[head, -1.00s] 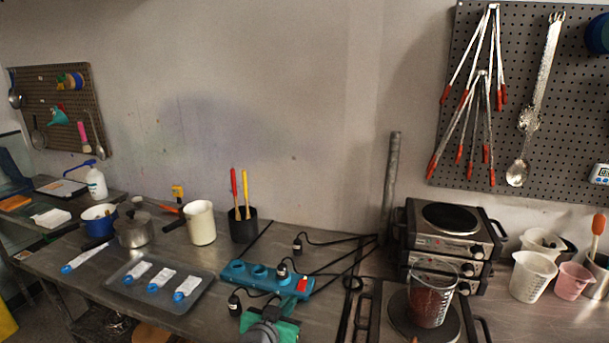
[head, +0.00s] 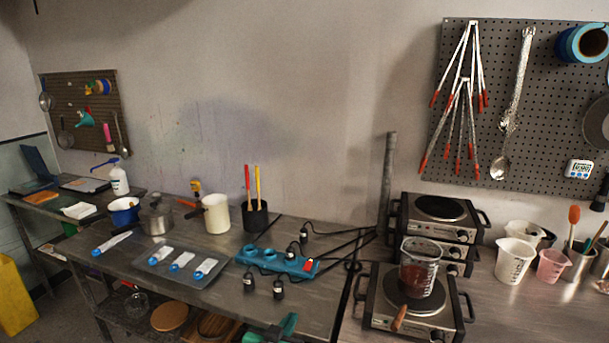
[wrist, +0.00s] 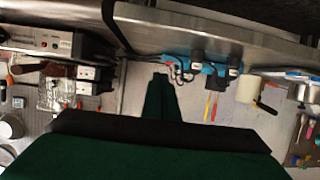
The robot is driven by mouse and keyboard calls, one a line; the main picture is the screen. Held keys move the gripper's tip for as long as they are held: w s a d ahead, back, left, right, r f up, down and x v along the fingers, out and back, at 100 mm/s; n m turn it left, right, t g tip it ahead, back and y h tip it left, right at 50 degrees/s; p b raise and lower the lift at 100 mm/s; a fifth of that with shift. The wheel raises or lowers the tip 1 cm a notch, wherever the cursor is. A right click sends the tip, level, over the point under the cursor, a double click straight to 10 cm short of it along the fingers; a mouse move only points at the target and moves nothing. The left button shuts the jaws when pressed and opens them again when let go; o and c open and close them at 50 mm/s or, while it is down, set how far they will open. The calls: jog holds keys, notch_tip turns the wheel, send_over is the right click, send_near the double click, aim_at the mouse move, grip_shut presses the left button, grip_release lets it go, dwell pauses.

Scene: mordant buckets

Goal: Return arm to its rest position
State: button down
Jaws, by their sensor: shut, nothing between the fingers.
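My gripper (wrist: 160,82) shows in the wrist view as green fingers drawn together to a narrow tip, shut and empty. It is in front of the bench, which appears upside down in that view. In the head view only a teal-green part of my arm (head: 278,331) shows at the bottom edge, low by the bench front; the fingers cannot be made out there. My gripper touches nothing that I can see.
The steel bench (head: 225,262) holds a blue power strip (head: 283,264) with black plugs, a tray (head: 160,273) of tubes, and a hot plate (head: 378,328) bearing a beaker of red contents (head: 416,280). Stacked hot plates (head: 424,232) stand behind. A lower shelf (head: 125,318) holds more items.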

jog(key=s+d+f+n+y, duration=0.1)
jog(key=s+f+n+y, duration=0.1)
jog(key=s+f, duration=0.8)
jog(key=s+d+f+n+y, duration=0.1)
jog(key=s+f+n+y, duration=0.1)
jog(key=s+f, duration=0.8)
jog(key=s+d+r+t, duration=0.1)
jog(key=s+r, duration=0.3)
jog(key=s, duration=0.9)
jog(key=s+r+t, duration=0.1)
jog(key=s+r, duration=0.3)
jog(key=s, duration=1)
jog(key=shift+s+d+r+m, duration=0.15)
jog(key=shift+d+r+m, duration=0.25)
